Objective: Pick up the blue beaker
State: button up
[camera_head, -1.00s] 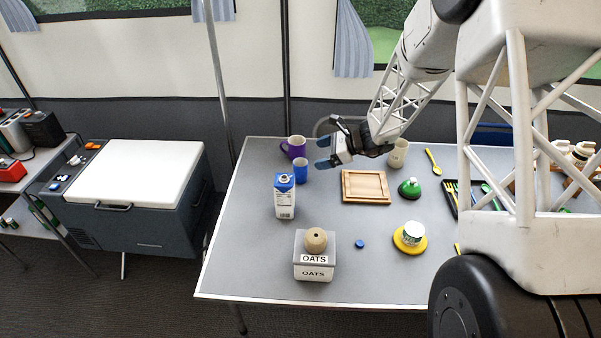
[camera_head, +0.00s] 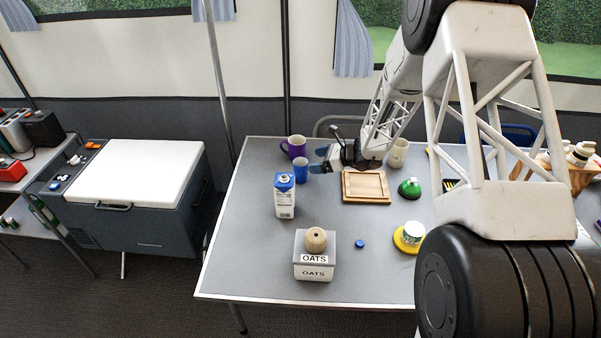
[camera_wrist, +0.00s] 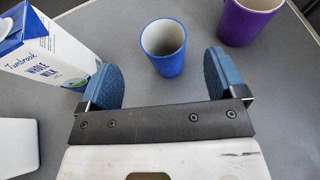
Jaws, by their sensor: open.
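The blue beaker (camera_head: 301,170) stands upright on the grey table, between the purple mug and the milk carton. In the wrist view the blue beaker (camera_wrist: 165,48) is empty, just ahead of my gripper and roughly centred between the fingers. My gripper (camera_head: 318,161) is open, just right of the beaker, low over the table. In the wrist view my gripper's (camera_wrist: 165,82) two blue finger pads are apart with nothing between them, and the beaker is beyond their tips.
The purple mug (camera_head: 293,147) is behind the beaker. The milk carton (camera_head: 284,197) stands in front of it. A wooden board (camera_head: 366,187), a beige mug (camera_head: 398,153) and a green-topped item (camera_head: 410,187) are to the right. The oats box (camera_head: 314,262) is nearer the front.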

aim_at(301, 163)
jog(key=shift+x, duration=0.95)
jog(key=shift+a+f, duration=0.1)
jog(key=shift+a, duration=0.05)
jog(key=shift+w+x, duration=0.2)
jog(key=shift+x, duration=2.25)
jog(key=shift+f, duration=0.15)
jog(key=shift+c, duration=0.2)
jog(key=c, duration=1)
